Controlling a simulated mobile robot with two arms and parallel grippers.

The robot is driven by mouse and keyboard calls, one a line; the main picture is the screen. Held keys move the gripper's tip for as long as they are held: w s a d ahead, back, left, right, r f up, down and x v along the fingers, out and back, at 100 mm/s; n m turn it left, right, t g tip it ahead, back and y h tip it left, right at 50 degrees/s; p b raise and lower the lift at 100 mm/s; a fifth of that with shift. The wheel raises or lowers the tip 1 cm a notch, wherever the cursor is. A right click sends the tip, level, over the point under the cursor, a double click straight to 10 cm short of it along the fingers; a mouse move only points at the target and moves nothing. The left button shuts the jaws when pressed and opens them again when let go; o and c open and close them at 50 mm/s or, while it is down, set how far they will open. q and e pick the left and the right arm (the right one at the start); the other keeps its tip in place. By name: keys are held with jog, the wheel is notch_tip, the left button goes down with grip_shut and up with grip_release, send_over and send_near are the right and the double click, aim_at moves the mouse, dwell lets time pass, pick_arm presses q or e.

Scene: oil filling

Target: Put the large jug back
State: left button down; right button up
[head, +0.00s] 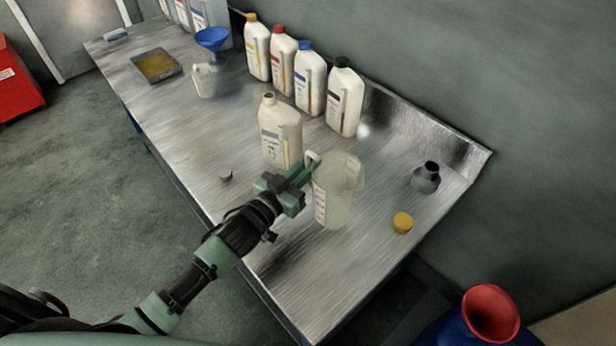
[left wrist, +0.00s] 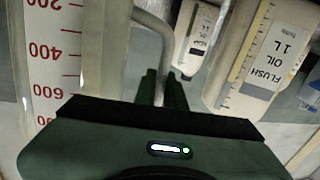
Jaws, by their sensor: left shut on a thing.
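The large jug (head: 337,190) is a translucent white measuring jug with red marks, upright at the near right part of the steel workbench. My left gripper (head: 305,172) is shut on the jug's handle, on the jug's left side. In the left wrist view the fingers (left wrist: 165,88) close around the handle (left wrist: 158,35), and the jug's red scale (left wrist: 52,60) shows at the left. I cannot tell whether the jug's base touches the bench. My right gripper is not in view.
An uncapped oil bottle (head: 281,135) stands close behind the gripper. Several capped bottles, including a black-capped one (head: 345,98), line the wall. A small jug (head: 204,80), blue funnel (head: 212,38), tray (head: 157,66), dark funnel (head: 425,178), yellow cap (head: 402,223) and dark cap (head: 226,176) are on the bench (head: 300,290).

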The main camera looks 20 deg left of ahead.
pick_arm(q)
jog(key=shift+f, duration=2)
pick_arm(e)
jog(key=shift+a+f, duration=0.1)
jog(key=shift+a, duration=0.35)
pick_arm(q)
jog(key=shift+f, duration=0.1)
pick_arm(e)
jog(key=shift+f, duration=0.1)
pick_arm(q)
jog(key=c, duration=1.5)
grip_release()
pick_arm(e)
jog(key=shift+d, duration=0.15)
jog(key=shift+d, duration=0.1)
